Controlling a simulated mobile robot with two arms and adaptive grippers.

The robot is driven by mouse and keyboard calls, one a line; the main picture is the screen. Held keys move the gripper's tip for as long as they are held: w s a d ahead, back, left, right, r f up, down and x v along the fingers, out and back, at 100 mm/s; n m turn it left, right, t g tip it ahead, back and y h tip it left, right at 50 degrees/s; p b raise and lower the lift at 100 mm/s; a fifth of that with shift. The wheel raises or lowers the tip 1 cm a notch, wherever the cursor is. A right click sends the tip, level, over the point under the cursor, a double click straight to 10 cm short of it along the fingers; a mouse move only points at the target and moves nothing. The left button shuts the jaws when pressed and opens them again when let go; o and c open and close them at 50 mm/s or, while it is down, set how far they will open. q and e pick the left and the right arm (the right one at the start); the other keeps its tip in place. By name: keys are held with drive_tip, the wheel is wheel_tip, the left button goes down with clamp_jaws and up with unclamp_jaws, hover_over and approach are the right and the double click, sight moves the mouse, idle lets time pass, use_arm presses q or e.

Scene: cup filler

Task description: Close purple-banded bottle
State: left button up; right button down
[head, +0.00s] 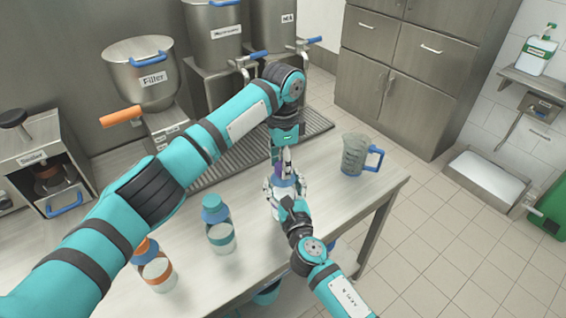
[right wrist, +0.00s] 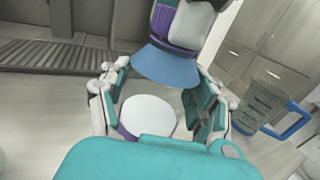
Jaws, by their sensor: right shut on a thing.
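The purple-banded bottle (right wrist: 148,114) stands upright between the fingers of my right gripper (right wrist: 157,106). Its pale round top shows, with a bit of purple band at its lower left. My right gripper is shut on the bottle; the head view mostly hides the bottle behind it. My left gripper (head: 285,158) points down from above and is shut on the purple cap with a flared blue collar (right wrist: 167,68). The collar is above and slightly behind the bottle's top in the right wrist view, tilted there. A gap shows between them.
A teal-banded bottle (head: 221,238) and an orange-banded bottle (head: 158,274), both capped, stand left on the table. A jug with a blue handle (head: 354,157) stands right, near the table edge. A drain grate (head: 236,155) and filler machine (head: 140,75) are behind.

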use_arm(q)
drive_tip(key=o, duration=0.4)
drive_tip(key=shift+o, duration=0.2)
wheel_tip(320, 180, up, 12)
idle(0.4)
use_arm(e)
drive_tip(key=shift+c, duration=0.8)
unclamp_jaws()
drive_tip(key=v, duration=1.2)
